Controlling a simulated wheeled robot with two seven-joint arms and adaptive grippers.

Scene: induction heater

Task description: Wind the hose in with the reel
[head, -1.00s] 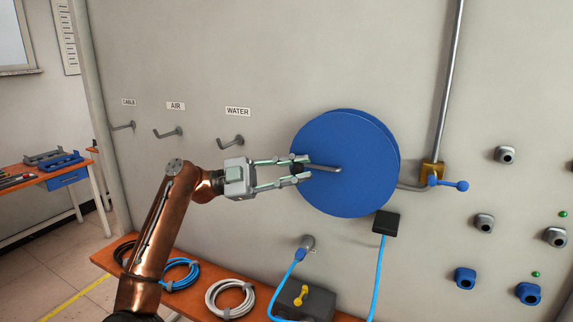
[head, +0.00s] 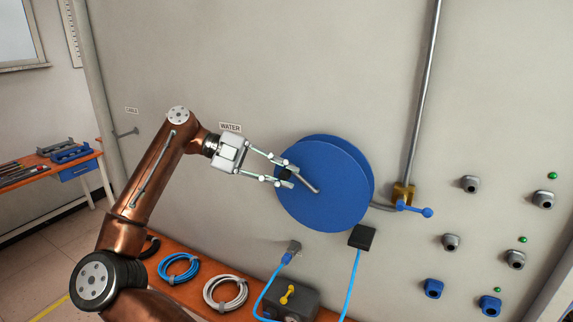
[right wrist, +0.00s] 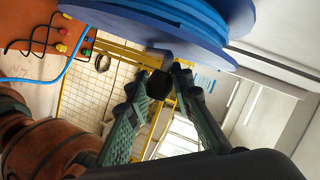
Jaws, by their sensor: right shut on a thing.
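The blue reel (head: 335,197) is mounted on the grey wall panel. A grey crank arm (head: 306,184) runs from its face up and left to a black handle. My right gripper (head: 284,176) is shut on this handle (right wrist: 160,92), which shows between the fingertips in the right wrist view. The blue hose (head: 352,285) hangs straight down from a black box (head: 362,237) under the reel. Blue hose turns (right wrist: 205,18) show between the reel's discs in the right wrist view. My left gripper is in neither view.
A grey pipe with a blue-lever valve (head: 415,209) stands right of the reel. Below, an orange bench (head: 190,295) holds a blue coil (head: 178,268), a white coil (head: 225,292) and a dark box with a yellow lever (head: 290,300). Sockets dot the right wall.

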